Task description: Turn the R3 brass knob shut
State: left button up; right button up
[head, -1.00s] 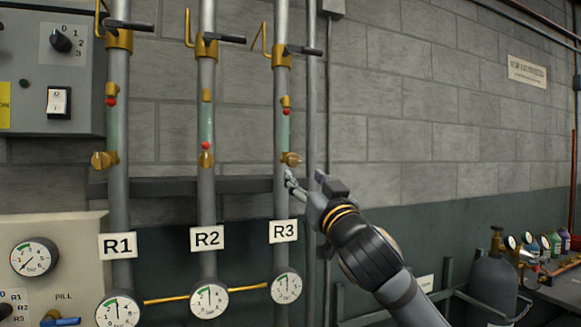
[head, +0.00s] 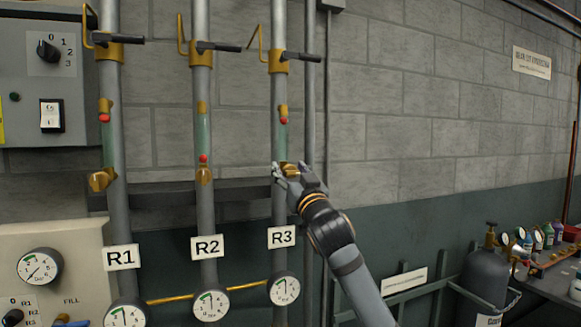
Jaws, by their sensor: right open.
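The R3 brass knob (head: 290,169) sits on the R3 pipe below a sight tube (head: 283,138) with a red ball near its top. The R3 label (head: 282,237) is below it, and a gauge (head: 284,289) is lower still. My right gripper (head: 289,170) is open at the knob, with its fingers around or just in front of it. The fingers partly hide the knob, and I cannot tell whether they touch it. My left gripper is not in view.
The R1 knob (head: 102,180) and R2 knob (head: 204,175) are on the pipes to the left. Black-handled brass valves (head: 281,62) sit above. A grey cylinder (head: 485,280) stands at lower right beside a bench.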

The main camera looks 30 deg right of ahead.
jog(key=shift+c, duration=0.2)
jog(key=c, duration=1.1)
